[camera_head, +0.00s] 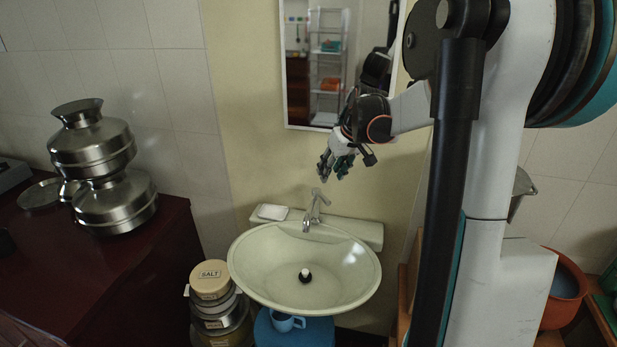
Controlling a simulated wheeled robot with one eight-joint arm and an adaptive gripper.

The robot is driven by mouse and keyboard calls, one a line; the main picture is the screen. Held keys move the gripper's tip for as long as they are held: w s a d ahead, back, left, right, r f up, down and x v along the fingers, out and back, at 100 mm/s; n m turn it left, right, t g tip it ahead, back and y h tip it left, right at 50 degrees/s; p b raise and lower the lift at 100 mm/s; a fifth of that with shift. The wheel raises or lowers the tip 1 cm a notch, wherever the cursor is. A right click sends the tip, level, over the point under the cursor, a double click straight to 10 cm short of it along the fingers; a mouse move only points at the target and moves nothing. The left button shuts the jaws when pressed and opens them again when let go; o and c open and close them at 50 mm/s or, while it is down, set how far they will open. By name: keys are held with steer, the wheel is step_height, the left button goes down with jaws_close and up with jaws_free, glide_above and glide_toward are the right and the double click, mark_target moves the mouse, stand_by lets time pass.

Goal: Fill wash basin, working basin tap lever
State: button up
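The wash basin (345,272) is a pale oval bowl on the wall below a mirror. Its inside looks empty of water, with a dark stopper or drain piece with a white top (304,274) standing near the middle. The metal tap (308,218) rises at the back rim, with its lever (321,196) on top. No stream shows from the spout. My gripper (334,176) hangs just above and slightly right of the lever, pointing down, apparently not touching it. Its fingers look spread apart with nothing between them.
A soap dish (272,212) sits on the basin's back ledge, left of the tap. Steel pots (92,150) stand on the dark red counter (150,262). The mirror (311,70) is behind my arm.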

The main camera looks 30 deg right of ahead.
mark_target(325, 197)
steer(key=d+x, duration=0.1)
steer(key=x, duration=0.3)
steer(key=b+x, duration=0.1)
steer(key=x, duration=0.4)
steer(key=s+d+b+x, duration=0.1)
steer(key=x, duration=0.3)
steer(key=shift+w+d+f, duration=0.2)
steer(key=shift+d+f, duration=0.15)
steer(key=shift+f, duration=0.2)
steer(key=shift+c, duration=0.2)
jaws_close()
